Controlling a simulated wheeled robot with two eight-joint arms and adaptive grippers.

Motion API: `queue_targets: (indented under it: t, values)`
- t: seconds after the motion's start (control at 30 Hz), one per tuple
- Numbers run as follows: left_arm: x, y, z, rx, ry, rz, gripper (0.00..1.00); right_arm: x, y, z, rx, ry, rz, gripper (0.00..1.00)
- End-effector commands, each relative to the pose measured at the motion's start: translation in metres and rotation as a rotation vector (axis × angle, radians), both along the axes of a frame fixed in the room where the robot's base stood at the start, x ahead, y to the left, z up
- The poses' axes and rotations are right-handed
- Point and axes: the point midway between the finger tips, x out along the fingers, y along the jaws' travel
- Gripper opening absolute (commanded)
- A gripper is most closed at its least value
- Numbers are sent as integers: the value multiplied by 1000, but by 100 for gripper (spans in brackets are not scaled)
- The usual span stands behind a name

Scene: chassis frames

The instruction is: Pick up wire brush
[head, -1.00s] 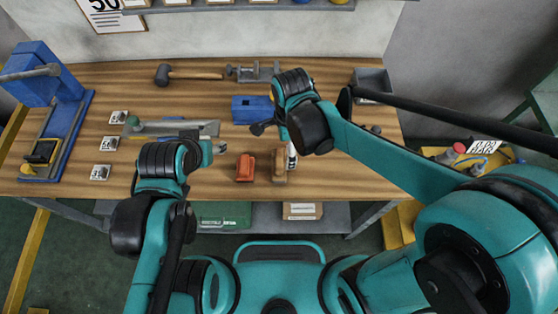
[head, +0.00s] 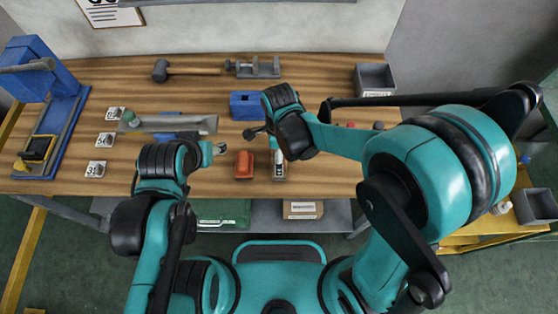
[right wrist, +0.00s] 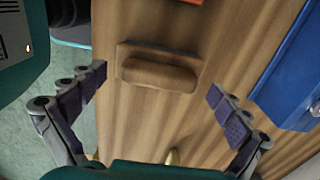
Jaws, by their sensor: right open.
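A brown wooden block with a rounded grip, which I take for the wire brush (right wrist: 160,72), lies on the bench in the right wrist view. My right gripper (right wrist: 158,79) is open above it, with one finger on each side and apart from it. In the head view my right gripper (head: 278,160) hangs over the front of the bench and mostly covers the brush. My left gripper (head: 219,148) is over the bench further left; its jaws are too small to read.
An orange block (head: 244,164) lies just left of the brush. A blue box (head: 247,105) stands behind. A mallet (head: 190,71), a clamp-like tool (head: 258,67) and a grey bin (head: 375,79) are at the back. A blue press (head: 52,105) stands at the left.

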Motion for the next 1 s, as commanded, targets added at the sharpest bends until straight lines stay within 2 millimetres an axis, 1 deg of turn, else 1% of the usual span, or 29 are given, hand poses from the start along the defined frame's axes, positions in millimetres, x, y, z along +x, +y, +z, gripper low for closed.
queue_targets:
  t: [0.03,0.07,0.1,0.17,0.2,0.23,0.27,0.33,0.37,0.57,0.67,0.77,0.87,0.93,0.97,1.0]
  values:
    - [0,0,1,0,0,0,51,0,0,1,0,0,0,100]
    - [0,0,1,0,0,0,51,0,0,1,0,0,0,95]
    - [0,0,1,0,0,0,51,0,0,1,0,0,0,84]
    - [0,0,1,0,0,0,51,0,0,1,0,0,0,68]
    - [0,0,1,0,0,0,51,0,0,1,0,0,0,58]
    - [0,0,1,0,0,0,51,0,0,1,0,0,0,50]
    - [0,0,1,0,0,0,51,0,0,1,0,0,0,45]
    - [0,0,1,0,0,0,51,0,0,1,0,0,0,45]
    - [0,0,1,0,0,0,51,0,0,1,0,0,0,40]
    - [0,0,1,0,0,0,51,0,0,1,0,0,0,40]
    - [0,0,2,0,0,0,51,0,0,5,0,0,0,40]
    - [0,0,7,0,0,0,51,0,0,14,0,0,0,40]
    - [0,0,13,0,0,0,51,0,0,29,0,0,0,40]
    - [0,0,20,0,0,0,51,0,0,44,0,0,0,40]
    - [0,0,22,0,0,0,51,-1,-2,49,0,0,0,40]
    - [0,0,24,0,0,0,51,-7,-12,53,0,0,-3,40]
